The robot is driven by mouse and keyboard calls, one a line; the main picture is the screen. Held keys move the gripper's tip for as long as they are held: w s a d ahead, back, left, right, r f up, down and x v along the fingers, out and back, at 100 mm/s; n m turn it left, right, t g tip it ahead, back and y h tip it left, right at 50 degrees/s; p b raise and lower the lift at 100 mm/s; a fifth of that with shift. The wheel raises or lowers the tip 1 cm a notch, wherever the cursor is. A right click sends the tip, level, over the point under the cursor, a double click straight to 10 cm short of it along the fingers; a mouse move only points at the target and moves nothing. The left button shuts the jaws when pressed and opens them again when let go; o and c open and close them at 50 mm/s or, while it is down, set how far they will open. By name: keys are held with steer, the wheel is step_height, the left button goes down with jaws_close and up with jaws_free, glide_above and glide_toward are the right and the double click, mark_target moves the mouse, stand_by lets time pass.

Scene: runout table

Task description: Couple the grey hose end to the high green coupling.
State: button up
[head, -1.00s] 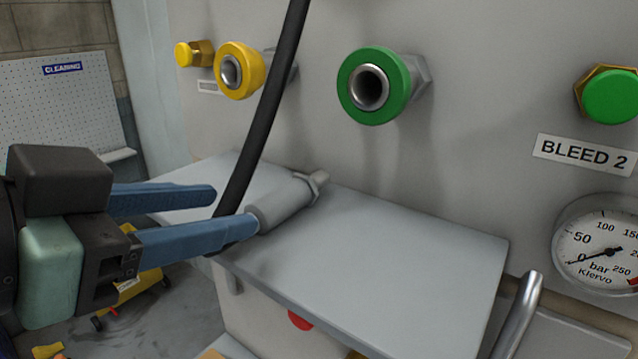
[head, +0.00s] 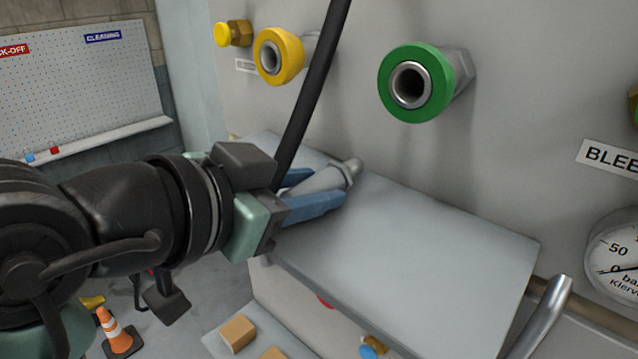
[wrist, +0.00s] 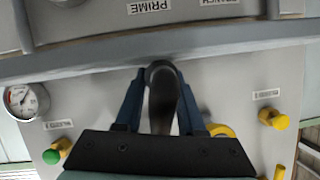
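The grey hose end (head: 325,178) lies at the shelf's left part, its tip pointing towards the panel. A black hose (head: 312,85) rises from it. My gripper (head: 325,190) has its blue fingers on either side of the hose end, low over the shelf. In the wrist view, the dark hose (wrist: 162,100) sits between my fingertips (wrist: 161,78); whether both fingers press on it is unclear. The high green coupling (head: 440,84), a green ring with an open metal bore, sticks out of the panel above and right of my gripper. It is empty.
A yellow coupling (head: 292,58) and yellow-capped brass fitting (head: 230,34) are left of the green one. The grey shelf (head: 430,240) is bare to the right. A metal handle (head: 535,325) and gauge (head: 620,255) are at right. An orange cone (head: 113,332) stands on the floor.

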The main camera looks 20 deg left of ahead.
jaws_close()
steer(key=shift+r, duration=0.2)
